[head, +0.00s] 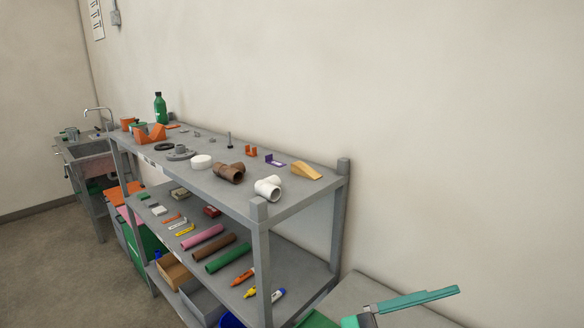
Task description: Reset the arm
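My arm and my gripper do not show in the head view, so their pose is hidden. The grey cart (225,190) stands along the wall with its shelves in clear view. On its top shelf are a brown pipe fitting (229,173), a white pipe fitting (268,188), a white round cap (201,162) and a yellow wedge (306,171).
Pink (202,236), brown (214,247) and green (227,258) pipes lie on the middle shelf. A sink (92,150) stands at the far left. A teal lever-like piece (415,299) juts over a grey surface at lower right. The floor (60,270) at left is clear.

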